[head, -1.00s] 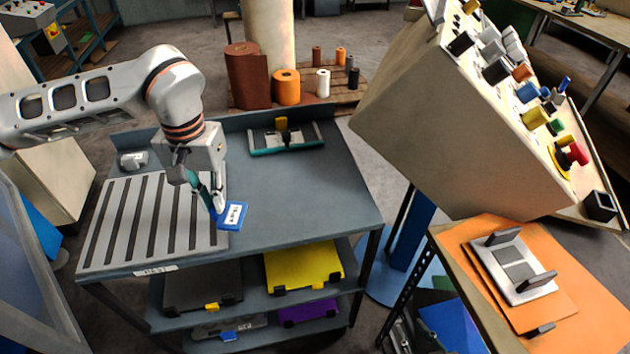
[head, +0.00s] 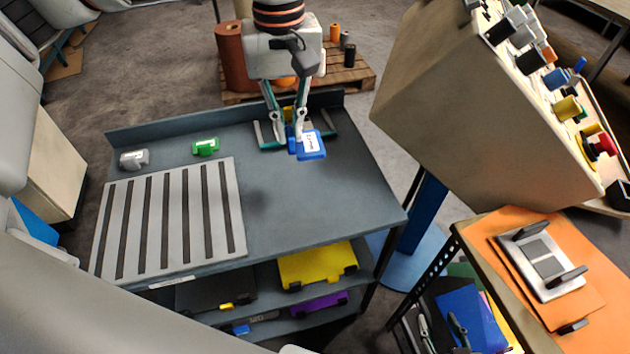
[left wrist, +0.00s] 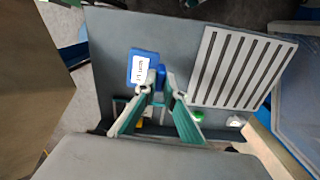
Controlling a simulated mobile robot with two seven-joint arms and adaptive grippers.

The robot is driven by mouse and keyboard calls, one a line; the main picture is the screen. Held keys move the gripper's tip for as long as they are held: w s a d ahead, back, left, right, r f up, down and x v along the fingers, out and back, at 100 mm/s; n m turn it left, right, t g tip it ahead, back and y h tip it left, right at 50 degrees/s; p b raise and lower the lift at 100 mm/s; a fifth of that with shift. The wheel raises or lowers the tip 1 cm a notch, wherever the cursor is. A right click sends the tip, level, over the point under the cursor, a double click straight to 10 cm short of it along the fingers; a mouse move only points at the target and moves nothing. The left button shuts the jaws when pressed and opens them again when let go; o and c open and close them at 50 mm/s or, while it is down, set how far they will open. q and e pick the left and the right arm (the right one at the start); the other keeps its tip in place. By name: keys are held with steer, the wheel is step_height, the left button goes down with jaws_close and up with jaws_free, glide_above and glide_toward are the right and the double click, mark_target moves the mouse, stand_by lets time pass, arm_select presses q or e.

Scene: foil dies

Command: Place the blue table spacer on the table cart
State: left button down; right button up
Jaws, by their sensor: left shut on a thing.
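The blue table spacer (head: 312,147) has a white label on its face. My left gripper (head: 294,143) is shut on its edge, and the spacer appears to be held above the table cart's top. In the left wrist view the spacer (left wrist: 142,69) hangs at the tips of the teal fingers (left wrist: 159,80). The table cart (head: 310,200) has a grey-blue top with a slotted light plate (head: 176,220) on its left part. My right gripper is not in view.
A teal-edged fixture (head: 266,137) stands at the cart's back, behind the gripper. A green piece (head: 205,147) and a grey piece (head: 134,160) lie at back left. A tilted control console (head: 470,120) rises at the right, above an orange-topped cart (head: 590,310).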

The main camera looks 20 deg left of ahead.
mark_target(294, 154)
arm_select(q)
steer(key=shift+s+d+r+n, duration=0.15)
steer(key=shift+d+r+n, duration=0.1)
steer(key=shift+r, duration=0.2)
steer(key=shift+s+d+r+n, duration=0.15)
steer(key=shift+r+n, duration=0.1)
steer(key=shift+r, duration=0.15)
step_height(294, 154, down, 20)
steer(key=shift+r, duration=0.15)
steer(key=c, duration=2.1)
jaws_free()
steer(key=shift+c, duration=0.2)
step_height(294, 154, up, 12)
steer(key=shift+r, duration=0.1)
